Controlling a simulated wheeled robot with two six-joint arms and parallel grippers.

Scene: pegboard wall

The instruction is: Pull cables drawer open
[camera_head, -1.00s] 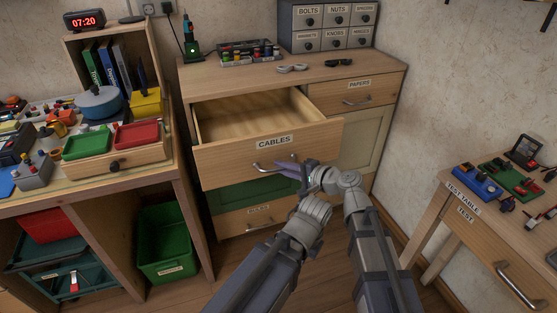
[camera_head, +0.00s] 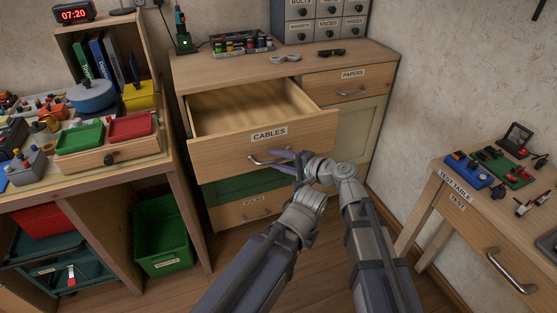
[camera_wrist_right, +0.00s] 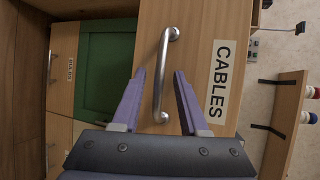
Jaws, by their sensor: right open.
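The cables drawer (camera_head: 225,161), a wooden drawer with a "CABLES" label (camera_head: 269,133), stands pulled out of the cabinet; its inside looks empty. Its curved metal handle (camera_head: 256,161) is on the front, and in the right wrist view the handle (camera_wrist_right: 163,60) lies between my gripper's two purple fingers. My right gripper (camera_head: 280,158) is open around the handle, with a visible gap on each side of the bar. It also shows in the right wrist view (camera_wrist_right: 160,80). My left gripper is not in view.
The cabinet top (camera_head: 230,68) carries a paint rack, glasses and small drawers. Below the open drawer are a green panel (camera_head: 235,189) and a lower drawer (camera_head: 250,210). A cluttered workbench (camera_head: 90,178) is at left, a test table (camera_head: 455,195) at right. Floor between is clear.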

